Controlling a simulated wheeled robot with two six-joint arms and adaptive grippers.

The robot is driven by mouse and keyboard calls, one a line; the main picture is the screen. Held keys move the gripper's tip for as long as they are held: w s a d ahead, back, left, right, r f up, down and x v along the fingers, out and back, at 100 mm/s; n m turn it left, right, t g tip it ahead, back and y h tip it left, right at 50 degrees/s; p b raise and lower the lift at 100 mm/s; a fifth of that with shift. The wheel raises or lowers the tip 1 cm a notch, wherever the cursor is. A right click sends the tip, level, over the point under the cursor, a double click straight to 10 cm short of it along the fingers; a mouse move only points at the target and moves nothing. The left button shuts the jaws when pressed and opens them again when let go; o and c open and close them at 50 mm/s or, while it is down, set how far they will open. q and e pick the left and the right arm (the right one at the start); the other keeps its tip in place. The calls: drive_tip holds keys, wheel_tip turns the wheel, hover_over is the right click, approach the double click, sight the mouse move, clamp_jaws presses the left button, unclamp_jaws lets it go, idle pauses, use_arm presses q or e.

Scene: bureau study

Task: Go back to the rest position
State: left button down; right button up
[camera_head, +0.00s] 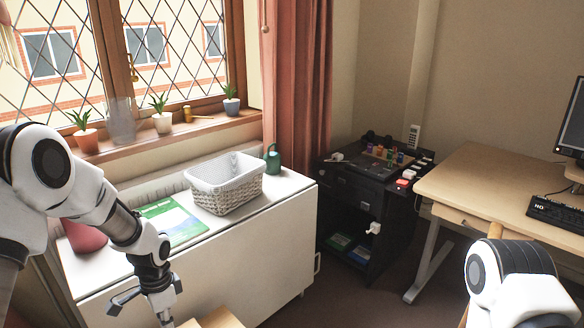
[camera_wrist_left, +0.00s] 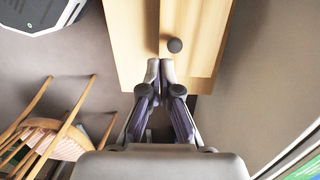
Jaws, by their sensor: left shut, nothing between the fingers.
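My left gripper (camera_head: 166,318) hangs at the bottom of the head view, in front of the white cabinet, pointing down. In the left wrist view its two fingertips (camera_wrist_left: 160,72) meet, with nothing between them. They appear over or close to a light wooden piece of furniture (camera_wrist_left: 130,35) with a dark round knob (camera_wrist_left: 174,45); I cannot tell whether they touch it. My right arm shows only as a white link at the lower right of the head view; its gripper is out of view.
A white cabinet (camera_head: 262,245) carries a white basket (camera_head: 228,190), a green watering can (camera_head: 273,158) and a green-and-white booklet (camera_head: 172,222). Potted plants line the windowsill. A black cart (camera_head: 350,195) and wooden desk (camera_head: 490,185) stand right. A wooden chair (camera_wrist_left: 50,135) shows in the wrist view.

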use_arm(q)
drive_tip(key=s+d+f+n+g, duration=0.1)
drive_tip(key=s+d+f+n, duration=0.15)
drive_tip(key=s+f, duration=0.55)
drive_tip(key=s+d+f+n, duration=0.2)
drive_tip(key=s+d+f, duration=0.15)
drive_tip(key=s, duration=0.85)
drive_tip(key=s+d+f+n+g, duration=0.1)
drive_tip(key=s+d+f+n, duration=0.1)
drive_tip(key=s+f, duration=0.6)
wheel_tip(320, 180, up, 15)
drive_tip(key=w+n+t+p, duration=0.1)
drive_tip(key=n+t+p, duration=0.1)
drive_tip(key=p, duration=1)
drive_tip(key=shift+w+a+t+p, duration=0.3)
drive_tip(key=shift+a+t+p, duration=0.1)
drive_tip(key=shift+t, duration=0.2)
drive_tip(key=shift+n, duration=0.25)
